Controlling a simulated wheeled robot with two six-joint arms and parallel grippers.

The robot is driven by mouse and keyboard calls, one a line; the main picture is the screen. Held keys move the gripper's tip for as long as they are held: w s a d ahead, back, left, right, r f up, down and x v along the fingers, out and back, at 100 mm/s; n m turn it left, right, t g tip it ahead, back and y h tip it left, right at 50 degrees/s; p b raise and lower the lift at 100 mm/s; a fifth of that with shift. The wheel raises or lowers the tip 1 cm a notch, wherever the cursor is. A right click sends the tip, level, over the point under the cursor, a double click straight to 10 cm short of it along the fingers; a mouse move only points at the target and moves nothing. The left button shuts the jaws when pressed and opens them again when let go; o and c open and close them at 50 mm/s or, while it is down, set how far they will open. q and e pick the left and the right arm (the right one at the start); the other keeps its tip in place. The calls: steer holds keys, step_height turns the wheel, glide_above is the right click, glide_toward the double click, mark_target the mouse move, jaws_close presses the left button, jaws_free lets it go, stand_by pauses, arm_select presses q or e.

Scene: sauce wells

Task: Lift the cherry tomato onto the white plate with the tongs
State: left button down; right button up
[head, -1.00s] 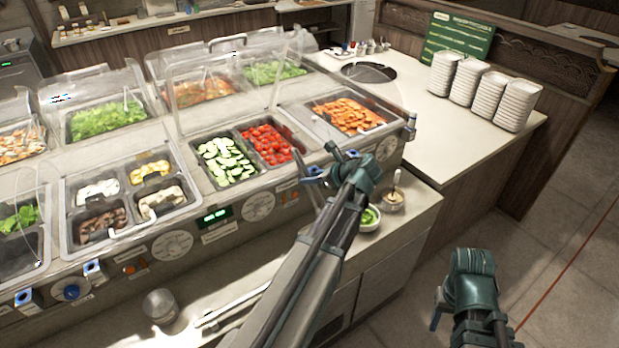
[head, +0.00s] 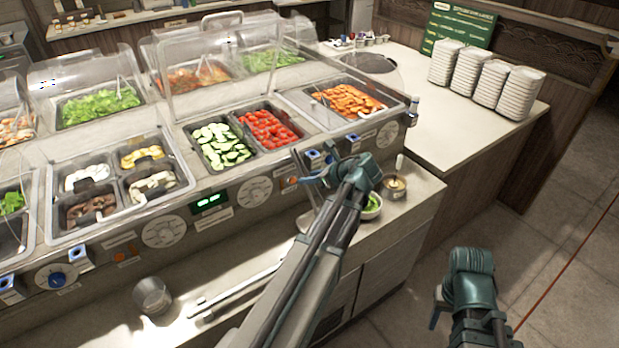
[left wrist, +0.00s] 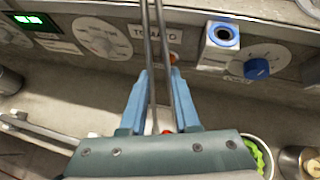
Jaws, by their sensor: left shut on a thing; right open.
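My left gripper (head: 318,176) is shut on the metal tongs (left wrist: 158,40), in front of the salad bar. In the left wrist view the tongs' two arms run up between the blue fingers, past a label reading TOMATO; their tips are out of that view. Cherry tomatoes (head: 268,129) fill a pan beside the cucumber pan, beyond the tongs. A small red spot (left wrist: 166,131) shows between the fingers; I cannot tell what it is. A pale edge (head: 304,221) beside my left arm may be the white plate, mostly hidden. My right gripper (head: 436,308) is open at the lower right, away from the counter.
A bowl of green food (head: 372,207) and a small pot with a spoon (head: 395,186) stand right of my left gripper. A metal cup (head: 152,295) and other long utensils (head: 240,288) lie on the ledge. Stacks of white dishes (head: 482,80) stand on the right counter.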

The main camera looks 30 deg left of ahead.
arm_select(q)
step_height(320, 180, down, 3)
steer(key=shift+r+b, duration=0.2)
steer(key=shift+b, duration=0.7)
arm_select(e)
step_height(320, 180, down, 3)
steer(key=shift+r, duration=0.2)
arm_select(q)
steer(key=c, duration=1.1)
jaws_free()
steer(key=shift+r, duration=0.1)
arm_select(e)
steer(key=shift+r, duration=0.1)
arm_select(q)
step_height(320, 180, up, 10)
steer(key=p, duration=1)
arm_select(e)
step_height(320, 180, up, 10)
